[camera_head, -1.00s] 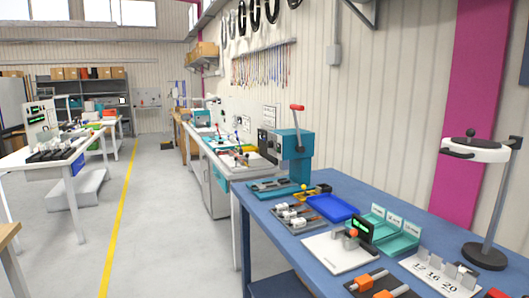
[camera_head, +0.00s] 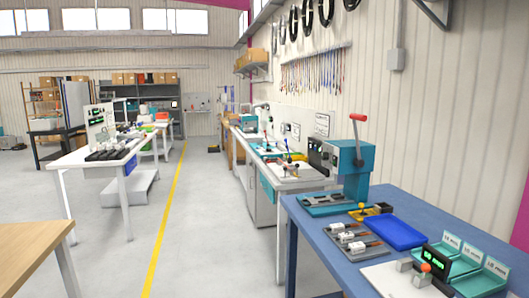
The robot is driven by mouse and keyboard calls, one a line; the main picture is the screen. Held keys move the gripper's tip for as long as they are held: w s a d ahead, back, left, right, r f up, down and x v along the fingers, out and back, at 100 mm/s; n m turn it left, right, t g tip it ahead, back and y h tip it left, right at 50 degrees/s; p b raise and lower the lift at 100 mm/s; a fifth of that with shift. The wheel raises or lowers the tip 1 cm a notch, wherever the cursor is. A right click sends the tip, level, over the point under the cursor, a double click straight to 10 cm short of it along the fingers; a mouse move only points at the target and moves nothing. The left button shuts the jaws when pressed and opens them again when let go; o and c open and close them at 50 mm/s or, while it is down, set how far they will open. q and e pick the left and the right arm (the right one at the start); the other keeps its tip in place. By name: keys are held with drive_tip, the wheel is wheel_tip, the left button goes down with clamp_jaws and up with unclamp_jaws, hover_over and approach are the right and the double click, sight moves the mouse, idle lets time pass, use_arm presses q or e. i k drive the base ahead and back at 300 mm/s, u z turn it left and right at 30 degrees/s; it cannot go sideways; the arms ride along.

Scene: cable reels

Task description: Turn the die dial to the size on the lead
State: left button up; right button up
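A teal press (camera_head: 352,165) with a red-tipped lever stands at the far end of the blue bench on the right. No die dial can be made out clearly on it from here. A grey tray (camera_head: 372,253) in front of it holds several white pieces with brown and dark parts. A white plate (camera_head: 385,280) carries a black display (camera_head: 435,262) with green characters too small to read. I cannot tell which piece is the lead. Neither of my grippers is in view.
A blue tray (camera_head: 397,233), a small yellow-and-black item (camera_head: 371,210) and teal labelled bins (camera_head: 485,272) share the blue bench (camera_head: 330,262). A wooden table (camera_head: 30,245) is at lower left. The floor (camera_head: 200,250) between is clear, with a yellow line.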

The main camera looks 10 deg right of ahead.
sight(325, 155)
drive_tip(key=u, duration=0.2)
drive_tip(key=i, duration=2.2)
drive_tip(key=z, duration=1.6)
drive_tip(key=i, duration=0.65)
drive_tip(key=z, duration=0.7)
